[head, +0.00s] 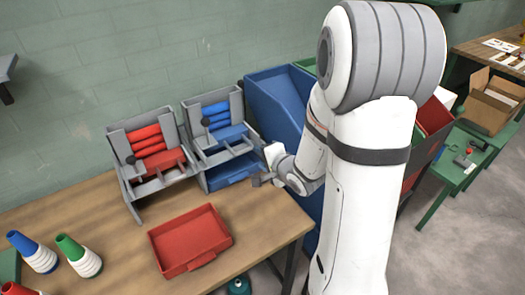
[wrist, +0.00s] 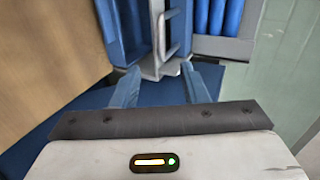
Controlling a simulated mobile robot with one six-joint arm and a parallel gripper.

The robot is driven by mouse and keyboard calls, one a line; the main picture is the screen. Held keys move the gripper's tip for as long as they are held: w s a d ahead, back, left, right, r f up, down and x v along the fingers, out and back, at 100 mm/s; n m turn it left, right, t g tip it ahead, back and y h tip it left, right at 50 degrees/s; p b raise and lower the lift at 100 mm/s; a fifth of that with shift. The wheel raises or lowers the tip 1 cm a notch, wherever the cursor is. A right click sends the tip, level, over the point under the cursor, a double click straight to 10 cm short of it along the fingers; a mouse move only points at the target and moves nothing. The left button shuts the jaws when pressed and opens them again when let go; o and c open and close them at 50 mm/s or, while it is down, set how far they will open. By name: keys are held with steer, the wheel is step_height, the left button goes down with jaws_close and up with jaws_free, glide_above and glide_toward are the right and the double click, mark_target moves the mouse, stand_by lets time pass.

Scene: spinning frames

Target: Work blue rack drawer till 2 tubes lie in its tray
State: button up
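The blue rack (head: 240,106) is a grey frame at the back of the table, beside a similar red rack. Several blue tubes (head: 215,112) lie stacked in its upper part; blue tubes also show in the wrist view (wrist: 219,14). A blue tray (head: 231,174) sits low under it; I cannot tell whether it holds tubes. My gripper (head: 258,180) is at the rack's front right. In the wrist view its two fingers (wrist: 162,88) are open and apart, with nothing between their tips. A grey handle (wrist: 172,38) stands just beyond the tips.
The red rack (head: 117,137) stands to the left. A red tray (head: 190,240) lies in front on the table. Ringed cones (head: 80,255) stand at the left. A large blue bin (head: 275,98) is close behind my arm. The table between the red tray and blue rack is clear.

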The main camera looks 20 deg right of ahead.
mark_target(245, 151)
steer(key=b+x, duration=0.1)
steer(key=x, duration=0.3)
steer(key=b+x, duration=0.2)
steer(key=x, duration=0.2)
steer(key=b+x, duration=0.1)
steer(key=x, duration=0.3)
steer(key=shift+a+r+b, duration=0.25)
steer(key=shift+b, duration=0.1)
